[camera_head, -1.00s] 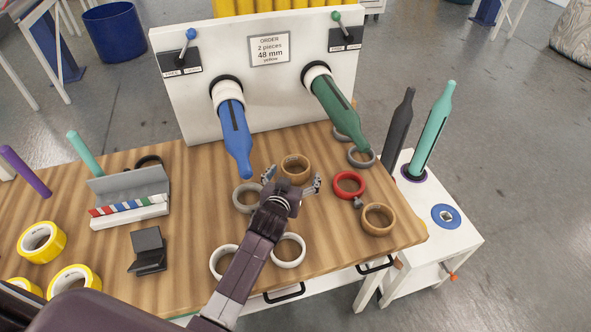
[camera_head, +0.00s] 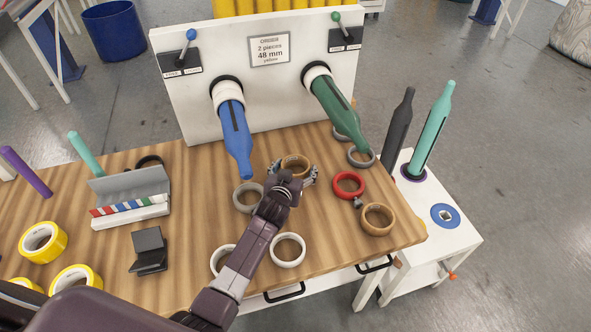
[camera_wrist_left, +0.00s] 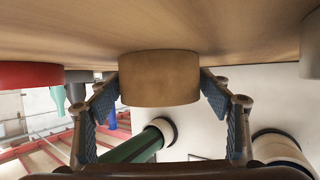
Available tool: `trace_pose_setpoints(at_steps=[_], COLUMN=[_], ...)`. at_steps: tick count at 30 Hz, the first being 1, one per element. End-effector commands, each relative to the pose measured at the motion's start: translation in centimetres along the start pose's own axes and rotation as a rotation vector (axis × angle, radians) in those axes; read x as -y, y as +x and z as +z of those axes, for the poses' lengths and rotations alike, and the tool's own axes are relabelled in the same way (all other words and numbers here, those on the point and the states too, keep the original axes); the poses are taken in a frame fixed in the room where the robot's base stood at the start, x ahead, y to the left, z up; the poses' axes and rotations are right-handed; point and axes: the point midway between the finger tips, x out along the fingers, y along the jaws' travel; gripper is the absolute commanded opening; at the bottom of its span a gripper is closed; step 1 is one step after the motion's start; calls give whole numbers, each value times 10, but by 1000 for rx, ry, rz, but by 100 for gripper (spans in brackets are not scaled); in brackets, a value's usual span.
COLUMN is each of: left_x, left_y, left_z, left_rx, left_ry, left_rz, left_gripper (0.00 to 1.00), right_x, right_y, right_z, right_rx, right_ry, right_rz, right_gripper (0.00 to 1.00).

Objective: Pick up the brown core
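A brown core (camera_head: 295,159), a tan ring, lies flat on the wooden table in front of the upright white board. In the left wrist view the brown core (camera_wrist_left: 160,80) is in the middle, seen from the side. My left gripper (camera_head: 294,172) is low at this core, with one finger on each side. In the left wrist view my left gripper (camera_wrist_left: 160,76) has its blue-padded fingertips very close to the core's sides; firm contact cannot be made out. A second tan ring (camera_head: 366,225) lies farther right. My right gripper is not in view.
A red ring (camera_head: 339,190) and grey rings (camera_head: 240,203) lie close by; white rings (camera_head: 288,262) lie nearer the front. A blue spindle (camera_head: 236,140) and a green spindle (camera_head: 338,112) jut from the white board (camera_head: 275,95) above the table.

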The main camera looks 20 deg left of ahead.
Motion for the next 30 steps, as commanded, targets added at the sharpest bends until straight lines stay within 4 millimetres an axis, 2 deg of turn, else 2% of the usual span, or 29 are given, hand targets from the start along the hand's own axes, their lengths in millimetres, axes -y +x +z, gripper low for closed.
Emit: trace_pose_setpoints(at_steps=[1,8,20,26,30], left_x=[0,0,0,0,0], left_y=[0,0,-3,-14,-28], left_z=[0,0,-8,-34,-72], left_rx=[0,0,-2,-6,-10], left_ry=[0,0,1,1,0], left_rz=[0,0,-1,1,0], left_gripper=[63,39,38,38,38], right_x=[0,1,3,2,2], right_y=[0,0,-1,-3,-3], right_z=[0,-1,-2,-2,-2], right_rx=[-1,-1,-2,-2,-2], right_ry=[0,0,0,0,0], right_rz=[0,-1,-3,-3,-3], right_gripper=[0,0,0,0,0])
